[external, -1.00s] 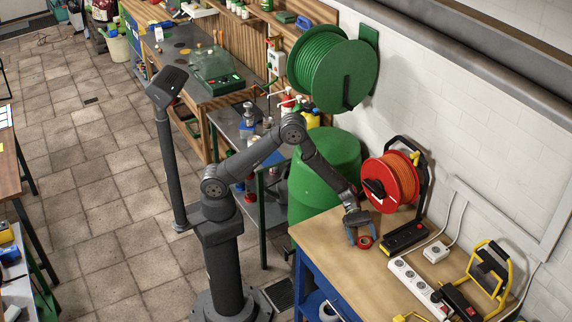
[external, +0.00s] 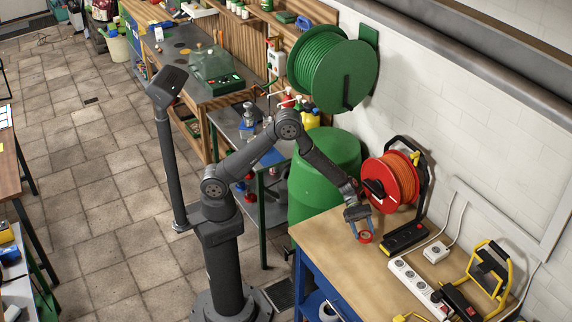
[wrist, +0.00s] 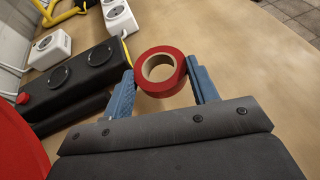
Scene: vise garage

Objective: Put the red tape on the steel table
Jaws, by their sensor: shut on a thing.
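A roll of red tape (external: 365,238) with a tan core is between the blue fingers of my gripper (external: 360,230), over the wooden workbench. In the wrist view, my gripper (wrist: 160,76) is shut on the sides of the red tape (wrist: 161,90). The tape appears a little above the wood, though the gap is hard to judge. A grey metal table (external: 228,123), which looks like the steel table, stands left of the green barrel, beyond my arm. Bottles and a blue item stand on it, and my arm hides part of it.
A red cable reel (external: 372,172) and a black socket block (external: 404,237) stand close right of the gripper. A white power strip (external: 408,272) lies further right. The green barrel (external: 325,165) stands between bench and metal table. A green hose reel (external: 325,70) hangs above.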

